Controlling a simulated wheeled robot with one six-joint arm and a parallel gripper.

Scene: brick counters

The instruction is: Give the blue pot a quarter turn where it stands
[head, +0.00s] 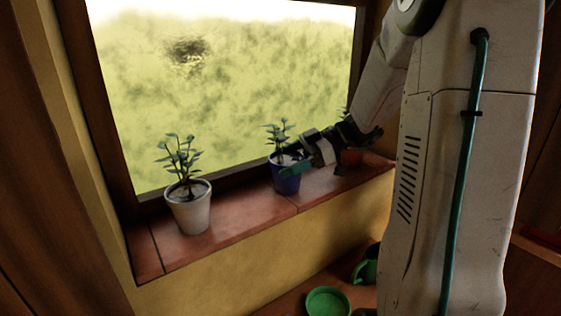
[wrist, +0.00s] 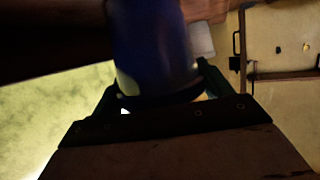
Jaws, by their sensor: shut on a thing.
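The blue pot (head: 286,181) stands on the window sill in the head view, with a small leafy plant growing from it. My gripper (head: 292,168) reaches in from the right and is shut on the pot near its rim. In the wrist view the blue pot (wrist: 155,45) fills the upper middle, dark and close. The green fingers of my gripper (wrist: 158,85) lie on either side of it. The pot looks upright in the head view. Part of its right side and rim is hidden by my gripper.
A white pot (head: 189,212) with a plant stands on the sill (head: 240,208) to the left. An orange-brown pot (head: 351,157) stands to the right, partly behind my arm. A green dish (head: 328,301) and a green cup (head: 368,266) are lower down. The sill between the white and blue pots is clear.

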